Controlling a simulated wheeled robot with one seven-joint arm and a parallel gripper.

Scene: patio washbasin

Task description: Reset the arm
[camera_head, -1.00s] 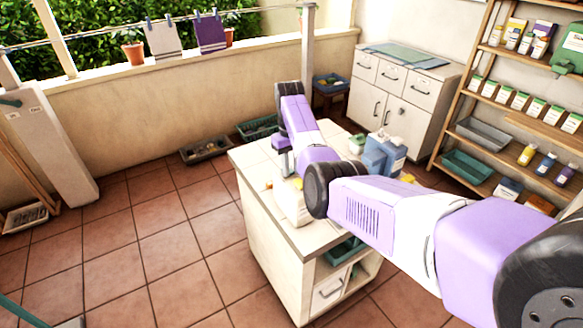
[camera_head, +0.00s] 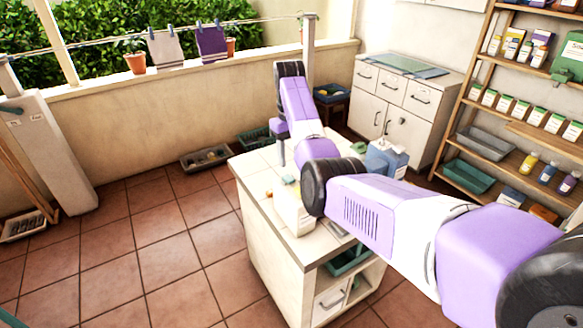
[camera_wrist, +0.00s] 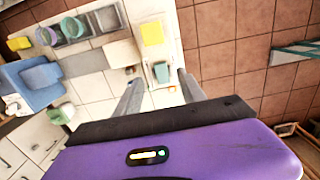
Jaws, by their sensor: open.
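My gripper (camera_wrist: 158,82) is open, with its two grey fingers apart and nothing between them in the wrist view. In the head view it hangs from my raised purple and white arm, pointing down over the white island counter (camera_head: 262,197); a finger (camera_head: 282,154) shows there. My arm hides part of the counter in the head view.
A blue container (camera_head: 386,158) stands at the counter's far right side. A white drawer cabinet (camera_head: 402,97) and wooden shelves (camera_head: 486,60) with bottles stand behind it. Trays (camera_head: 205,158) lie on the floor by the low wall. The tiled floor on the left is largely open.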

